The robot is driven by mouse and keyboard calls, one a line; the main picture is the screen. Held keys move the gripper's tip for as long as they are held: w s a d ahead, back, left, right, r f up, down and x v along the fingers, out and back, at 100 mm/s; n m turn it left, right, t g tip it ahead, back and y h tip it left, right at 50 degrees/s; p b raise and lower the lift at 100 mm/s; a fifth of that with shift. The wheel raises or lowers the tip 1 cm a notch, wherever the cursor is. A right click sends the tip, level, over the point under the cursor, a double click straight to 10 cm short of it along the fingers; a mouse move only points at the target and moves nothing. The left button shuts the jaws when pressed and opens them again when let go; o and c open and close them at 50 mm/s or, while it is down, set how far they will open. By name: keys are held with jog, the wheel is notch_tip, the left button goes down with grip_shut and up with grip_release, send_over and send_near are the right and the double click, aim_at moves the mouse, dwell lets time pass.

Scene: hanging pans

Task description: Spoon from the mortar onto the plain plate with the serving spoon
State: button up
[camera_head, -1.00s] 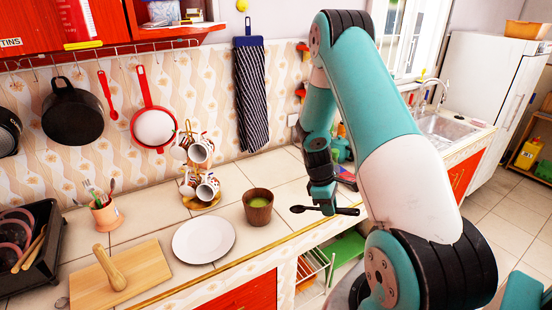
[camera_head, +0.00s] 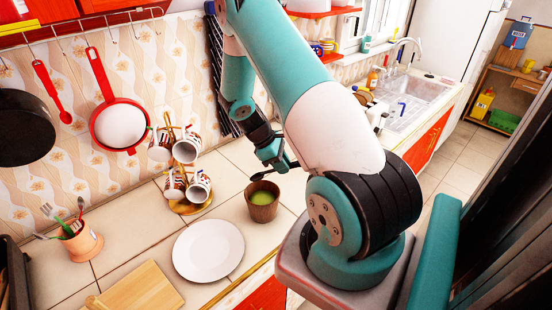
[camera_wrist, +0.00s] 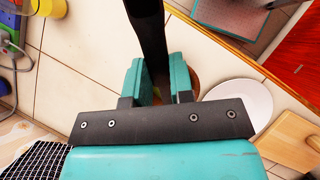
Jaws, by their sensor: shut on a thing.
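My gripper (camera_head: 271,154) is shut on the dark handle of the serving spoon (camera_head: 259,176). The spoon's bowl appears just above the back rim of the mortar (camera_head: 262,211), apart from the green contents (camera_head: 263,197). The mortar is a brown wooden cup standing upright on the counter. The plain white plate (camera_head: 208,250) lies empty to its front left. In the wrist view, the black handle (camera_wrist: 149,30) passes between my gripper's fingers (camera_wrist: 158,80). The plate (camera_wrist: 242,104) shows at right there; the fingers mostly hide the mortar, and the spoon's bowl is out of sight.
A mug rack (camera_head: 191,207) stands left of the mortar. A wooden board (camera_head: 140,292) lies left of the plate, and a utensil cup (camera_head: 83,243) stands behind it. Pans hang on the wall, including a red-rimmed one (camera_head: 120,126). The counter's front edge is close to the plate.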

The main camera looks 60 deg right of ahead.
jog(key=shift+w+a+f, duration=0.1)
jog(key=shift+w+f, duration=0.05)
jog(key=shift+f, duration=0.2)
jog(key=shift+d+f+g+h+b, duration=0.25)
jog(key=shift+f+g+b, duration=0.35)
jog(key=shift+f+b, duration=0.3)
jog(key=shift+g+h, duration=0.35)
jog(key=shift+g, duration=0.35)
jog(key=f+b, duration=0.7)
jog(key=f, duration=0.1)
jog(key=shift+w+a+f+b, duration=0.15)
jog(key=shift+w+a+b, duration=0.05)
jog(key=shift+w+b, duration=0.15)
jog(key=t, duration=0.1)
jog(key=s+t+y, duration=0.1)
jog(key=shift+d+f+t+b, duration=0.15)
jog(key=shift+d+t+b, duration=0.1)
jog(key=shift+t+b, duration=0.1)
jog(key=shift+c, duration=0.2)
notch_tip(320, 180, up, 8)
jog(key=t+y+p, duration=0.2)
jog(key=t+p, duration=0.2)
jog(key=p, duration=0.3)
send_over(279, 195)
jog(key=s+d, duration=0.2)
jog(key=s, duration=0.2)
jog(key=shift+w+a+f, duration=0.15)
jog(key=shift+w+f, duration=0.05)
jog(key=shift+w, duration=0.05)
